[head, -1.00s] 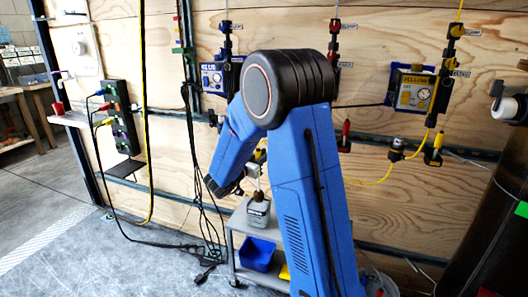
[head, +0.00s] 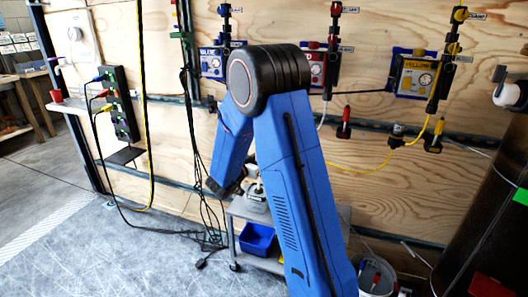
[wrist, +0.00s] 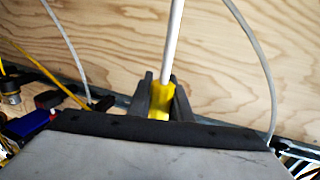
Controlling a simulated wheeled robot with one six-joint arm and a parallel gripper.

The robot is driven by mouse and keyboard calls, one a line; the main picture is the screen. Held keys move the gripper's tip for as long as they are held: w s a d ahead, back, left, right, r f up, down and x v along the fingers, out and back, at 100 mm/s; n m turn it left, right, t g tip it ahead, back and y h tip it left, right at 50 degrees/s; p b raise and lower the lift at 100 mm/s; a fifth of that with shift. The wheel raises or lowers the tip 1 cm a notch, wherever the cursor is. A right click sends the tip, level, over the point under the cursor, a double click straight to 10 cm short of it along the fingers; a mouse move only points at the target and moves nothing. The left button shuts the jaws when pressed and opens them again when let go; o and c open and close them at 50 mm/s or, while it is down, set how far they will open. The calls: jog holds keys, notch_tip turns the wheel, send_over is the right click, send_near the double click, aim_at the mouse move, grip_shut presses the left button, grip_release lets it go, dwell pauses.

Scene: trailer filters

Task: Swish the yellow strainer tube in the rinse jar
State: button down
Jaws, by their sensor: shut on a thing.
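In the wrist view my gripper (wrist: 160,88) is shut on the yellow strainer tube (wrist: 159,100), with a thin white hose rising from it. The tube's lower end is hidden behind a grey, dark-edged surface in the foreground. In the head view my arm hides most of the gripper. I cannot tell whether the tube is inside the jar.
The cart (head: 285,262) carries a blue bin (head: 257,239) on its lower shelf. A white bucket (head: 375,276) stands to the right. Blue, red and yellow units (head: 416,76) hang on the plywood wall. Cables hang left of the cart.

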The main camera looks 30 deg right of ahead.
jog(key=shift+f, duration=1.45)
jog(key=shift+r, duration=0.1)
dwell(1.8)
